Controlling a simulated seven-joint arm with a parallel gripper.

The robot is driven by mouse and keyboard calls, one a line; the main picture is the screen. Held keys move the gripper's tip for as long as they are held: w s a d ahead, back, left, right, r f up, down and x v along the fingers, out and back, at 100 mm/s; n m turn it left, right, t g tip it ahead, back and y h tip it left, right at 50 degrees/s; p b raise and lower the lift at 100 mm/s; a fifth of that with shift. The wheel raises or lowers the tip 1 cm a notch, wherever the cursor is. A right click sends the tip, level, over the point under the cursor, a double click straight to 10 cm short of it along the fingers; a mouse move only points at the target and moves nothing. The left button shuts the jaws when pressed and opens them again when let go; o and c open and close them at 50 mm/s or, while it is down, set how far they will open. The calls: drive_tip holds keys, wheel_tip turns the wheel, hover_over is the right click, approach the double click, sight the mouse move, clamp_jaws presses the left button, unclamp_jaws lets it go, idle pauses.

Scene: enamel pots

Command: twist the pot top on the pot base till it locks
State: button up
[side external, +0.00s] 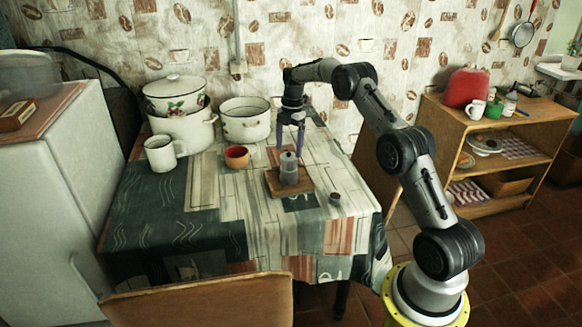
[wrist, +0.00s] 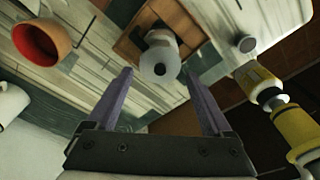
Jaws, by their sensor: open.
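A small grey metal pot stands upright on a square wooden board (side external: 271,181) on the table. Its pot top (side external: 288,159) appears to sit on the pot base (side external: 290,177); whether they are locked cannot be told. In the wrist view the pot top (wrist: 159,62) shows as a pale round shape with a dark centre, hiding most of the base. My gripper (side external: 290,148) points down with its purple fingers apart and empty, at or just above the pot top. In the wrist view my gripper (wrist: 157,71) has a fingertip to each side of the pot.
An orange-red bowl (side external: 236,157) stands left of the board, with a white mug (side external: 161,154) and large enamel pots (side external: 245,127) beyond. A small dark round piece (side external: 335,198) lies to the right. The table's front is clear.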

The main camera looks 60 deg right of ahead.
drive_tip(key=shift+r, duration=3.05)
drive_tip(key=shift+r, duration=0.1)
